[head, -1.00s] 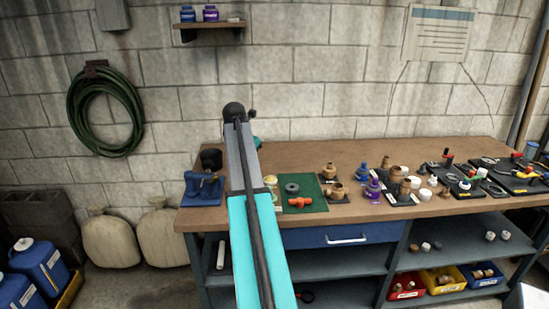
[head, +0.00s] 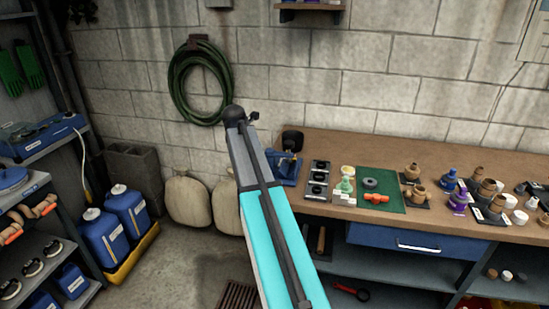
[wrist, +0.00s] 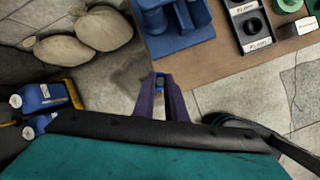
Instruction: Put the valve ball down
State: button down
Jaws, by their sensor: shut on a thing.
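My gripper (wrist: 160,88) shows in the wrist view as two dark purple fingers, close together. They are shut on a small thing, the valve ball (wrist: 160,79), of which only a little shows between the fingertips. In the picture the fingertips lie over the front left corner of the wooden bench top (wrist: 205,65). In the head view my arm hides the gripper and the ball. Black labelled trays (head: 318,178) stand on the bench, left of a green mat (head: 386,202) with an orange valve part (head: 376,198) and a dark ring (head: 370,183).
A blue vise (head: 284,168) stands at the bench's left end, and it also shows in the wrist view (wrist: 180,30). Several brass and purple fittings (head: 448,180) crowd the bench to the right. Sacks (head: 188,203) and blue canisters (head: 125,212) stand on the floor at left.

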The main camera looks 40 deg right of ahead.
jog(key=s+a+f+m, duration=0.1)
jog(key=a+f, duration=0.1)
jog(key=a, duration=1.3)
jog(key=s+a+f+m, duration=0.1)
jog(key=a+f, duration=0.2)
jog(key=a, duration=1.2)
jog(key=s+a+m+g, duration=0.3)
jog(key=s+m, duration=0.2)
jog(key=m, duration=0.1)
jog(key=shift+s+f+m+h, duration=0.15)
jog(key=shift+f+m+h, duration=0.05)
jog(key=shift+m+h, duration=0.1)
jog(key=shift+s, duration=0.1)
